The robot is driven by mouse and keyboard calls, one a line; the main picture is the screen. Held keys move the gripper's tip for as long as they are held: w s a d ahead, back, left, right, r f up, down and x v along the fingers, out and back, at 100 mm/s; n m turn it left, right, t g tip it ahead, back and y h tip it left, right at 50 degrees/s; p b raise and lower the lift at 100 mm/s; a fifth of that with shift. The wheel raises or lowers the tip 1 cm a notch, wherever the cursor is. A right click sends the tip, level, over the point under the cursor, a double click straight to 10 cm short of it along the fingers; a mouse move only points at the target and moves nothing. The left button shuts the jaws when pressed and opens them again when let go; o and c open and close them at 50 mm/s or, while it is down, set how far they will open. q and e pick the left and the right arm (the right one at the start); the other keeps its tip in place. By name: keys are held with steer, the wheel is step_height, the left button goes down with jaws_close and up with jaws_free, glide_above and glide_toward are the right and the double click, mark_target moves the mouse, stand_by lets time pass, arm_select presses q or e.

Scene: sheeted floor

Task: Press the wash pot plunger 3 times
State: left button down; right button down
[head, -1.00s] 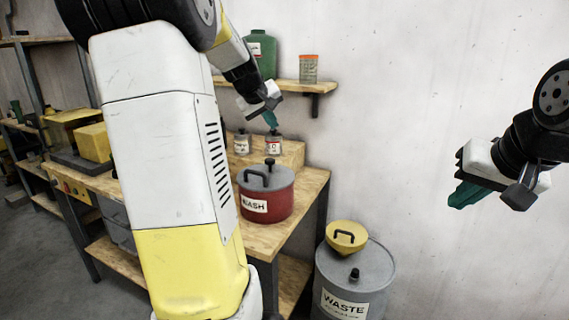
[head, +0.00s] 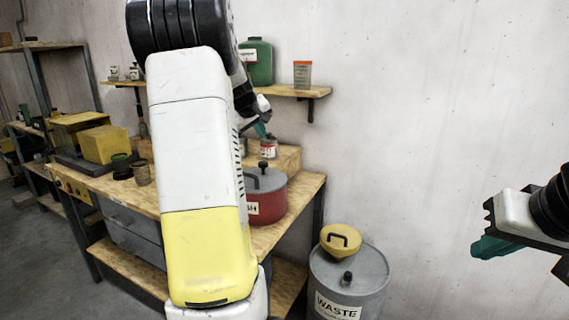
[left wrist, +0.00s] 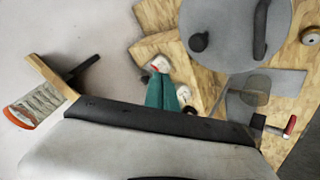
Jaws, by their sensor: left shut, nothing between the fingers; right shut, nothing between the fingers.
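The wash pot (head: 275,204) is red with a grey lid and stands on the wooden bench; my left arm hides its left part. A black plunger knob (head: 263,170) stands up from the lid. In the left wrist view the lid (left wrist: 228,22) shows at the top, with the knob (left wrist: 198,42) and a black bar handle (left wrist: 261,28). My left gripper (head: 261,130) is shut and empty, behind and above the pot, close over a small labelled can (head: 268,150). Its teal fingers (left wrist: 161,92) point beside the lid, apart from the knob. My right gripper (head: 482,247) is shut and empty by the wall.
A shelf (head: 285,90) above holds a green canister (head: 259,62) and an orange-topped jar (head: 303,74). Yellow boxes (head: 103,144) and small cups (head: 141,173) sit on the left bench.

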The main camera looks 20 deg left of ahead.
mark_target(263, 162)
arm_select(q)
steer(key=shift+f, duration=3.7)
steer(key=shift+f, duration=0.1)
steer(key=shift+f, duration=0.3)
steer(key=shift+f, duration=1.3)
steer(key=shift+r, duration=1.7)
steer(key=shift+r, duration=2.55)
